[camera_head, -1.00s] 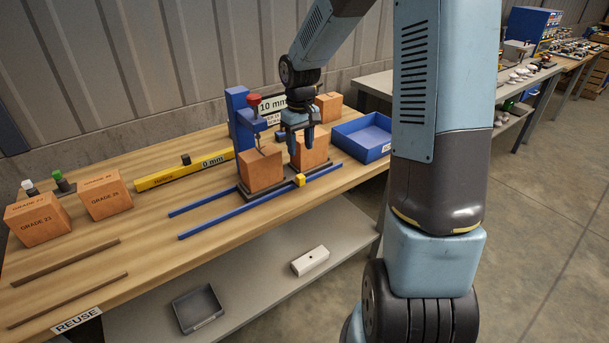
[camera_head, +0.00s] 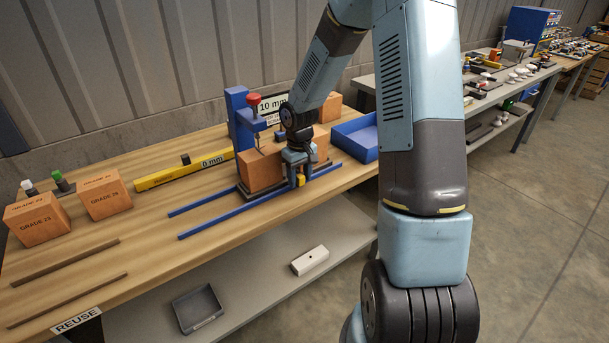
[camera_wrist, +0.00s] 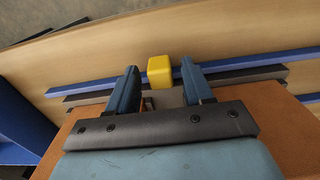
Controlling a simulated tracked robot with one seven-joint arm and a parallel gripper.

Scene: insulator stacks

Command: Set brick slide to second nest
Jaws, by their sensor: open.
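The slide is a dark plate (camera_head: 240,192) between two blue rails (camera_head: 235,209), and it carries two orange bricks (camera_head: 262,170). My arm partly covers the right brick. A yellow block (camera_head: 301,180) sits at the slide's front edge and also shows in the wrist view (camera_wrist: 160,70). My gripper (camera_head: 297,181) is open just over the front of the slide. In the wrist view my two blue fingers (camera_wrist: 159,72) stand on either side of the yellow block, with gaps on both sides. I cannot tell how deep they reach around it. Nest markings are not readable.
A blue clamp post with a red knob (camera_head: 254,99) stands just behind the slide. A blue tray (camera_head: 362,152) lies to the right. Graded bricks (camera_head: 38,218) and a yellow 0 mm bar (camera_head: 182,170) are to the left.

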